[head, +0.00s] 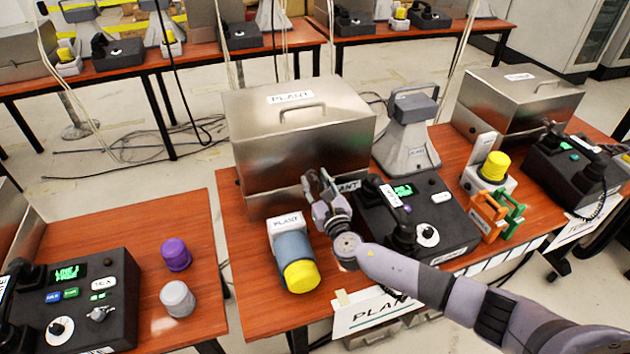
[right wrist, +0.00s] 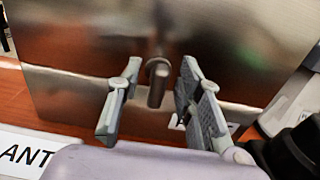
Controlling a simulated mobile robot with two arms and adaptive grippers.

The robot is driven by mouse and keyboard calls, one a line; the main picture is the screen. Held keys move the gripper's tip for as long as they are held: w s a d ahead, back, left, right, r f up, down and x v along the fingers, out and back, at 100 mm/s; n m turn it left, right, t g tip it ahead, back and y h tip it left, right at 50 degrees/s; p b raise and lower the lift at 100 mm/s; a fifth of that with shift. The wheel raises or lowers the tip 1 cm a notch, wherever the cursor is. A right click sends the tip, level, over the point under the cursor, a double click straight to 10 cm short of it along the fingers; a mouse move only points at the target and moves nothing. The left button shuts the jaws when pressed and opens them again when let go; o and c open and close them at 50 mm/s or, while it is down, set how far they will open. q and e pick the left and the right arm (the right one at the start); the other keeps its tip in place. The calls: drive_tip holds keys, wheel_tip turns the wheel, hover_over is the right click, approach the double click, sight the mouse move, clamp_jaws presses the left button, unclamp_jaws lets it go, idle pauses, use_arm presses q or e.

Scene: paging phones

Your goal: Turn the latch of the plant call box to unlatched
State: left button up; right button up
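The plant call box (head: 260,138) is a brushed metal box with a PLANT label and a handle on its lid, standing on the wooden table. In the right wrist view its front face (right wrist: 80,50) fills the background. The latch (right wrist: 157,85), a small metal knob with a lever hanging down, is on that face. My right gripper (head: 318,185) is at the front of the box. Its two fingers (right wrist: 158,100) are spread on either side of the latch, with visible gaps. In the head view the gripper hides the latch. My left gripper is not in view.
A grey horn speaker (head: 408,135) stands behind. The table's left front corner (head: 255,310) is clear.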

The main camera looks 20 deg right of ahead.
drive_tip(key=shift+w, duration=0.4)
clamp_jaws()
idle(0.4)
